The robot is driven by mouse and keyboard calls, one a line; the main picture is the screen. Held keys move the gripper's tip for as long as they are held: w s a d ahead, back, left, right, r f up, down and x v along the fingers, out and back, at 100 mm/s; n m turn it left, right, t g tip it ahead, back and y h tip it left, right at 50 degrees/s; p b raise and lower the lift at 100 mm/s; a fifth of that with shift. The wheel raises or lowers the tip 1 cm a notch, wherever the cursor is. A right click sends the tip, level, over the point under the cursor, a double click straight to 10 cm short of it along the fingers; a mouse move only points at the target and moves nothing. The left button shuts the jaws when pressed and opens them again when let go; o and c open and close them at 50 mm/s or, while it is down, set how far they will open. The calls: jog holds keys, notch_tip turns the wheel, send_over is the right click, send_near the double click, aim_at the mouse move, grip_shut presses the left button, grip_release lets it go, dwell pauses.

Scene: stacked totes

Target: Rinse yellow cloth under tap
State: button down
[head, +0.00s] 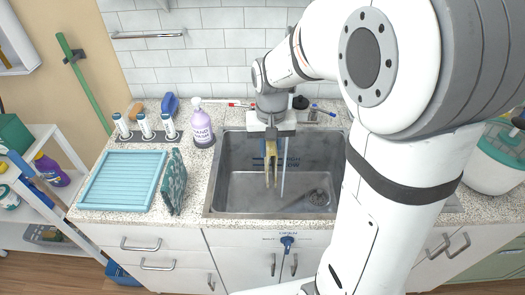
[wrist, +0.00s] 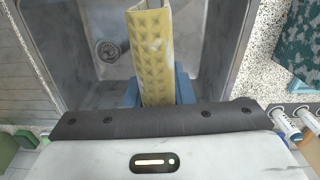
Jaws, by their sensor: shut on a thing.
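The yellow cloth (head: 270,163) hangs from my gripper (head: 271,146) inside the upper part of the sink (head: 238,188). In the wrist view the folded, dimpled cloth (wrist: 151,50) is between the blue fingers of my gripper (wrist: 157,92), which is shut on it. A thin pale vertical streak (head: 283,168), which looks like running water, shows just right of the cloth in the head view. I cannot tell whether it touches the cloth. The tap body is mostly hidden behind my gripper and arm.
The sink floor below the cloth is bare, with a drain (head: 318,197) at right. Left of the sink stand a purple-labelled bottle (head: 201,124), a dark green patterned cloth (head: 174,182) and a light-blue tray (head: 124,180). A white-and-green container (head: 497,160) stands at right.

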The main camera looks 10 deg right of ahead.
jog(key=w+d+f, duration=0.2)
jog(key=w+d, duration=0.4)
jog(key=d, duration=0.1)
jog(key=shift+d, duration=0.2)
dwell(0.3)
jog(key=shift+s+d, duration=0.1)
dwell(0.5)
jog(key=shift+s+d, duration=0.3)
jog(key=shift+s, duration=0.05)
jog(key=shift+a, duration=0.1)
jog(key=shift+w+a, duration=0.3)
jog(key=shift+w, duration=0.2)
jog(key=shift+s+d, duration=0.1)
jog(key=shift+s, duration=0.05)
jog(key=shift+s+d+b, duration=0.3)
jog(key=shift+s, duration=0.05)
